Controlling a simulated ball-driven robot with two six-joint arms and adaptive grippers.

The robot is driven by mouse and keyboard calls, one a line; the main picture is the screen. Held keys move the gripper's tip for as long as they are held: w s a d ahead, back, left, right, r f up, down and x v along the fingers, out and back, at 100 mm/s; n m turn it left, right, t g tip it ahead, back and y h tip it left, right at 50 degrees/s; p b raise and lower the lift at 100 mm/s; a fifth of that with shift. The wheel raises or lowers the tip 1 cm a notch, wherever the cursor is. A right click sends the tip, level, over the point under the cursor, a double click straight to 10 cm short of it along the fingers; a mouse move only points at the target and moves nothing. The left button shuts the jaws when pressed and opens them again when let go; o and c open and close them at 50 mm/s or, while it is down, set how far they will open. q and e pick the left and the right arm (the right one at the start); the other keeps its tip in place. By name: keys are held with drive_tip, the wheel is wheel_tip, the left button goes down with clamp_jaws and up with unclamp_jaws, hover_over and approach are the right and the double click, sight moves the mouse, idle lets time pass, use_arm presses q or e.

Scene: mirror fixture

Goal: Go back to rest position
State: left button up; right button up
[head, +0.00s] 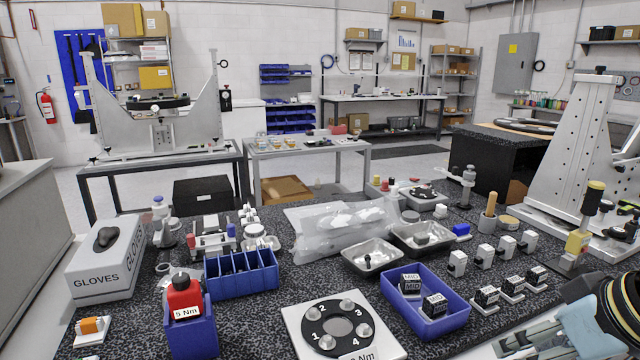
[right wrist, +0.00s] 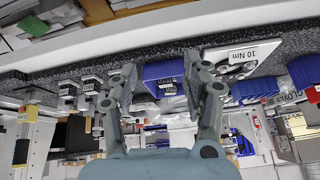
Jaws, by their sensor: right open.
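My right gripper (right wrist: 160,65) shows in the right wrist view with its two fingers spread wide apart. Nothing is between the fingertips. In the head view, part of my right arm and gripper (head: 575,330) shows at the bottom right corner, by the front edge of the table. My left gripper is in neither view. In the right wrist view, which looks upside down, the blue bin (right wrist: 164,72) and the white plate labelled 10 Nm (right wrist: 240,58) lie beyond the fingers on the speckled table; I cannot see contact with either.
The speckled table (head: 255,338) holds the numbered plate (head: 294,318), a blue bin (head: 452,322) with MID blocks, a red 5 Nm tool (head: 184,297) in a blue holder and a gloves box (head: 100,283). A grey fixture (head: 580,140) stands at right, beside a yellow-topped post (head: 590,205).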

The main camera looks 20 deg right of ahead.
drive_tip(key=s+a+f+n+g+h, duration=0.1)
drive_tip(key=s+a+f+n+g, duration=0.1)
drive_tip(key=s+a+f, duration=0.4)
drive_tip(key=s+d+f+g+b, duration=0.1)
drive_tip(key=s+f+b, duration=0.15)
drive_tip(key=f, duration=1.15)
drive_tip(key=s+f+g+b, duration=0.1)
drive_tip(key=f+b, duration=0.3)
drive_tip(key=f, duration=1.1)
drive_tip(key=s+f+b, duration=0.3)
drive_tip(key=s+f, duration=0.6)
drive_tip(key=f, duration=0.3)
drive_tip(key=s+d+f+g+b, duration=0.1)
drive_tip(key=s+f+b, duration=0.2)
drive_tip(key=s+f, duration=0.7)
wheel_tip(320, 180, down, 2)
drive_tip(key=shift+s+d+f+m, duration=0.1)
drive_tip(key=shift+s+d+m, duration=0.15)
drive_tip(key=shift+d+m, duration=0.05)
